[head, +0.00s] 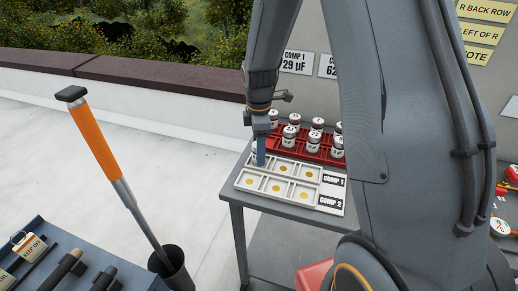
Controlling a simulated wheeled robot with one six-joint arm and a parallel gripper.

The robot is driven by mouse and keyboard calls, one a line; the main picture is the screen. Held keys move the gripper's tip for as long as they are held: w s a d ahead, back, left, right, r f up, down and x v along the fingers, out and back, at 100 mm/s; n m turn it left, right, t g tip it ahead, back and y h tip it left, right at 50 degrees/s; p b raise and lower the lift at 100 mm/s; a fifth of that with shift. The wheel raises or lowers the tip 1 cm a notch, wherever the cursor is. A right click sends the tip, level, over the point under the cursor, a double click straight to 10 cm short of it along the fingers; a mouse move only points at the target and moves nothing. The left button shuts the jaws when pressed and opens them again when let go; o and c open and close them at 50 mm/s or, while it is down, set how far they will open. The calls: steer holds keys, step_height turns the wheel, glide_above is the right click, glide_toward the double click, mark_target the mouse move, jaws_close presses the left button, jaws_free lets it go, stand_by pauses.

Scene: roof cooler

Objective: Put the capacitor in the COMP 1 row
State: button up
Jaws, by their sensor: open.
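My gripper (261,152) is open and points down at the left end of the white tray (276,199). A white capacitor (254,148) is right at the gripper's fingers, partly hidden by them. It appears upright at the leftmost COMP 1 cell; whether it rests on the cell floor I cannot tell. The tray has two rows of cells with yellow dots, labelled COMP 1 (333,180) at the back and COMP 2 (330,201) at the front. A red rack (270,144) behind it holds several white capacitors (289,143). A wall sign (297,62) reads COMP 1, 29 µF.
The grey table (285,214) bears tray and rack. A second sign (327,66) is partly hidden by my arm. Yellow signs (484,34) hang at the right. An orange-handled tool (97,144) stands in a black holder (171,266) at the left. Open roof floor lies between.

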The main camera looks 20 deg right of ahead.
step_height(320, 180, up, 12)
steer(key=b, duration=0.3)
steer(key=shift+f, duration=0.15)
steer(key=s+f+m, duration=0.3)
steer(key=s+m, duration=0.5)
steer(key=s+f+m+t, duration=0.1)
steer(key=s+f+m, duration=0.2)
steer(key=s+m, duration=0.5)
steer(key=shift+s+f, duration=0.25)
steer(key=shift+s, duration=0.4)
